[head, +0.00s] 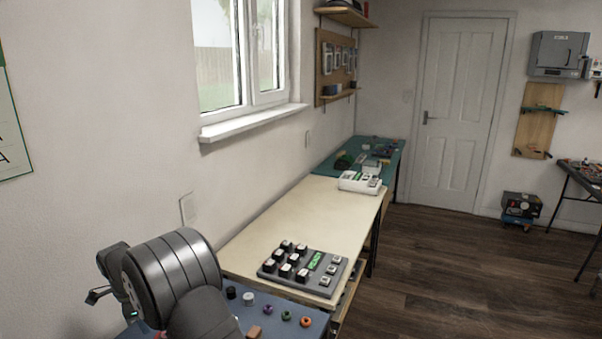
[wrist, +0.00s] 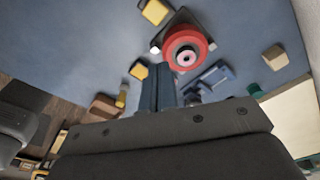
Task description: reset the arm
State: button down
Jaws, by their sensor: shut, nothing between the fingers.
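My gripper (wrist: 158,75) shows in the wrist view with its two dark blue fingers together and nothing between them. It is over a blue work surface (wrist: 70,45). A red round piece with a pale centre (wrist: 184,48) sits on a dark base just right of and beyond the fingertips. I cannot tell from this view how high the fingers are above the surface. In the head view my arm's thick grey links fill the lower left, and they hide part of the blue bench (head: 285,325). The fingertips cannot be made out there.
Yellow-topped blocks (wrist: 155,12), a blue part (wrist: 214,78) and a tan block (wrist: 275,57) lie near my fingers. Several small knobs (head: 286,316) stand on the bench. A grey key panel (head: 302,270) and a white tray (head: 360,183) sit on the pale table (head: 310,215) beyond.

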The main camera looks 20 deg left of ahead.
jog(key=w+d+r+n, duration=0.4)
jog(key=w+d+n, duration=0.3)
jog(key=w+d, duration=0.65)
notch_tip(320, 180, down, 6)
jog(key=s+d, duration=0.1)
jog(key=shift+s+d+r+g+y, duration=0.15)
jog(key=shift+d+g+y, duration=0.2)
jog(key=shift+g+y, duration=0.05)
